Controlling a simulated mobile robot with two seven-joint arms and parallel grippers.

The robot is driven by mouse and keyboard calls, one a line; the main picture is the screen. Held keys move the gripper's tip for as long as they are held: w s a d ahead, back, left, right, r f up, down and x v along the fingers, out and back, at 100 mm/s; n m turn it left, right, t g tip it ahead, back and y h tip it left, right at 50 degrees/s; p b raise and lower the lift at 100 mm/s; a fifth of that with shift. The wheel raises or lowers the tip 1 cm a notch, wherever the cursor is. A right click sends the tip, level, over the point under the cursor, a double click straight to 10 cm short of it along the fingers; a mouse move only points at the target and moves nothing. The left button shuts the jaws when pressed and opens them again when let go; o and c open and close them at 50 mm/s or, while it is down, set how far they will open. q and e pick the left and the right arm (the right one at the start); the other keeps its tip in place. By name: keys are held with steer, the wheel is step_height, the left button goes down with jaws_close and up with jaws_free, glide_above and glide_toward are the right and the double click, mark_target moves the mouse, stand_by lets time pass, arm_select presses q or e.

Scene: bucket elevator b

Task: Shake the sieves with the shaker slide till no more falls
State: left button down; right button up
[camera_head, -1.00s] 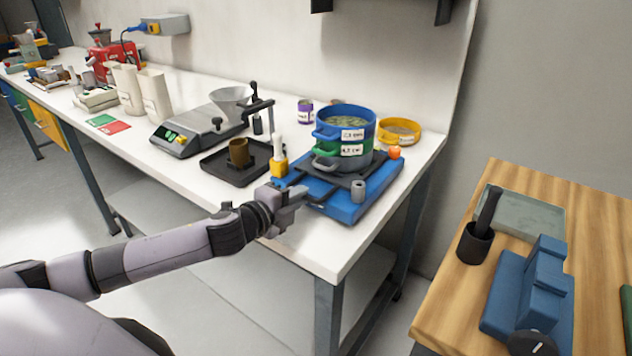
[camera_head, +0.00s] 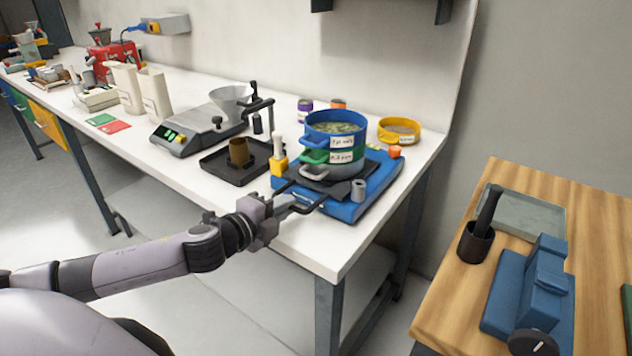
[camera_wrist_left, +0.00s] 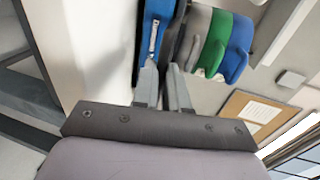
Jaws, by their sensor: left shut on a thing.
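The sieve stack (camera_head: 335,140) stands upright, with a blue sieve above a green one and a grey pan below. It sits on the dark shaker slide (camera_head: 322,183), which rests on the blue shaker base (camera_head: 377,184). Greenish-grey material shows in the top sieve. My left gripper (camera_head: 285,205) is shut on the slide's dark handle at the front left of the base. In the left wrist view its fingers (camera_wrist_left: 161,78) are close together, with the stack (camera_wrist_left: 215,45) beyond them. The grip itself is partly hidden. My right gripper is not in view.
A yellow sieve (camera_head: 400,130) stands behind the base, which carries an orange knob (camera_head: 394,152). A black tray (camera_head: 228,163) with a brown cup, a yellow-based bottle (camera_head: 279,165) and a scale (camera_head: 185,130) stand to the left. The table's front edge is clear.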

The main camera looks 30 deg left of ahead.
arm_select(q)
steer(key=w, duration=0.2)
steer(key=shift+w+r+p, duration=0.15)
steer(key=shift+w+p, duration=0.15)
steer(key=shift+p, duration=0.1)
steer(key=shift+x, duration=0.95)
steer(key=shift+r, duration=0.1)
